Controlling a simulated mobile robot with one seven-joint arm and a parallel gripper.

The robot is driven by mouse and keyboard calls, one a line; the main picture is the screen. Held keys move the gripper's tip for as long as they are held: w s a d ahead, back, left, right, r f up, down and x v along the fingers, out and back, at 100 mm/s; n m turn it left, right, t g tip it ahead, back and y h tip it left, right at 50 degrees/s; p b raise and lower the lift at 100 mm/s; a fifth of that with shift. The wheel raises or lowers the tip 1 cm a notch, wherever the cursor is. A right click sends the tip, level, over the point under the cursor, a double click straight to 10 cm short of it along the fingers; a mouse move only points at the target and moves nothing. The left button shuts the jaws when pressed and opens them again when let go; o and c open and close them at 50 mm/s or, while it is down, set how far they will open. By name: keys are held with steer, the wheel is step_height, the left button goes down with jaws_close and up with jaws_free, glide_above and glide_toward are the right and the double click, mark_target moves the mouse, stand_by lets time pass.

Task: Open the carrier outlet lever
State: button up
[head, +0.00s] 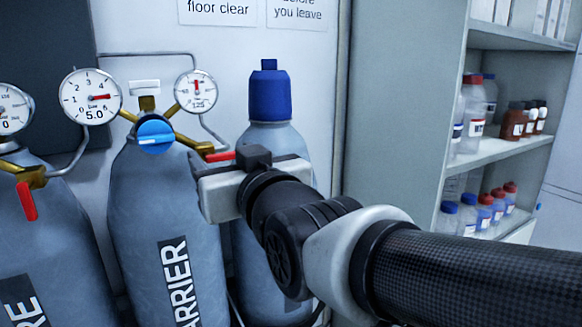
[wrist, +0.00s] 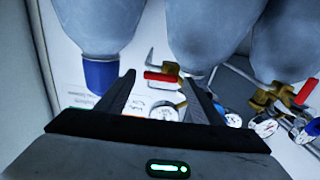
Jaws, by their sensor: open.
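The red outlet lever (head: 221,156) lies about level, to the right of the knob and partly hidden by my gripper (head: 205,162). In the wrist view the red lever (wrist: 161,77) shows between the two spread fingers of my gripper (wrist: 160,84). My gripper is open; whether a finger touches the lever I cannot tell.
A blue-capped cylinder (head: 270,105) stands behind my gripper. At left, another cylinder (head: 55,245) has a red lever (head: 26,201) hanging down. Shelves (head: 500,148) with bottles stand at right. A pipe (head: 145,55) runs along the wall.

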steer(key=b+v, duration=0.2)
steer(key=v, duration=1.5)
steer(key=shift+s, duration=0.1)
